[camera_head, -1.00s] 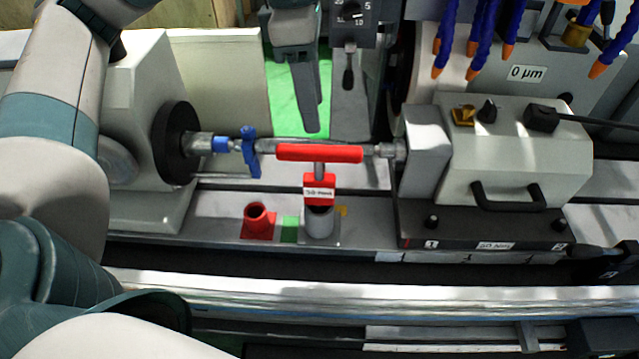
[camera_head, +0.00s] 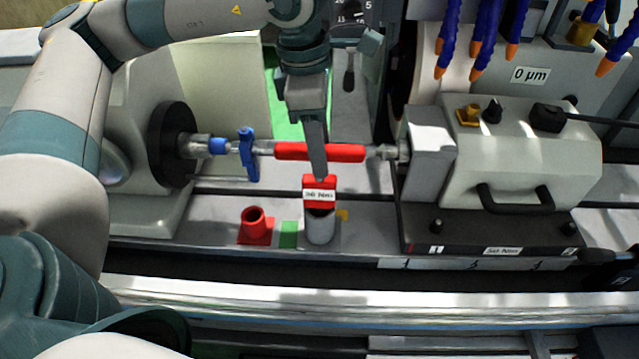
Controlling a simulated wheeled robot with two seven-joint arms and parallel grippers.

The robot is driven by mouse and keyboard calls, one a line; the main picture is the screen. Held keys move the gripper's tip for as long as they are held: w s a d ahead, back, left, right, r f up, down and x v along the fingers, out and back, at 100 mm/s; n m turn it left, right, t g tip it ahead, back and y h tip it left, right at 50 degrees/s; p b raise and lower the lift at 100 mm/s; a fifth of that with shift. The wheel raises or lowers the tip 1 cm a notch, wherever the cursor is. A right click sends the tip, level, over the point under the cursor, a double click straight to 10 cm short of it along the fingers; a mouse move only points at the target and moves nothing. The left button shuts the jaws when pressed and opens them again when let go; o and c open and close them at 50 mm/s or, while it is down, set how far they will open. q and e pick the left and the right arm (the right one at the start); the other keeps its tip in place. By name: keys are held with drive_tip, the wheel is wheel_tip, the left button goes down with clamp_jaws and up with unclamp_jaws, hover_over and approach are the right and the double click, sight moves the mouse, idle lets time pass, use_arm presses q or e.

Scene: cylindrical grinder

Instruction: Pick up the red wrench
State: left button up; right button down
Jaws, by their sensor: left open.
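The red wrench (camera_head: 345,152) has a red T-shaped handle lying crosswise and a red block with a white label below it. It stands upright in a grey cylindrical holder (camera_head: 320,228) on the machine's ledge. My left gripper (camera_head: 318,160) comes down from above at the middle of the handle. Its fingers are seen edge-on, overlap each other and cover part of the handle. It is open; whether the fingers straddle the handle or touch it cannot be told. My right gripper is not in view.
An empty red holder (camera_head: 256,226) stands left of the grey one, with a green patch between them. A shaft with a blue clamp (camera_head: 249,154) runs behind the wrench. A grey housing with a black handle (camera_head: 516,200) stands at the right, below blue hoses (camera_head: 480,40).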

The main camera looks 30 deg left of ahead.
use_arm(q)
hover_over(319, 195)
drive_tip(key=w, duration=0.2)
drive_tip(key=shift+s+a+f+b, duration=0.1)
drive_tip(key=shift+s+f+b, duration=0.1)
drive_tip(key=shift+f, duration=1.15)
drive_tip(key=shift+s+f+b, duration=0.1)
drive_tip(key=shift+f+b, duration=0.05)
drive_tip(key=shift+f, duration=1.15)
drive_tip(key=shift+c, duration=0.6)
